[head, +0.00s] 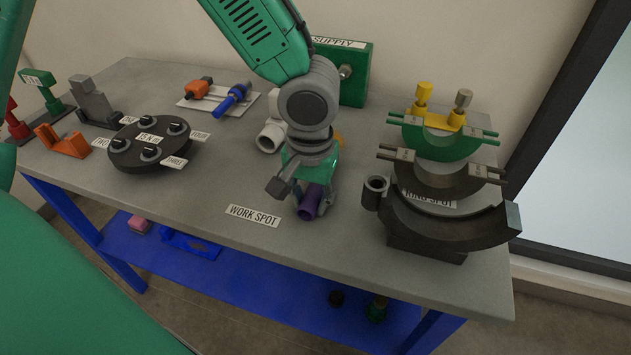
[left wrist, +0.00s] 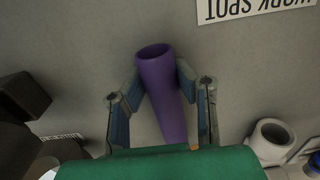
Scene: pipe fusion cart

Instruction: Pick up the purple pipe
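The pipe's far end is hidden by the gripper body. My right gripper is not in view.
Stacked ring holders (head: 440,175) and a dark cylinder (head: 375,192) stand to the right. A white pipe fitting (head: 268,138) and green supply box (head: 355,85) are behind the gripper. A black dial disc (head: 150,145) is at left. The table is clear around the WORK SPOT label (head: 254,216).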

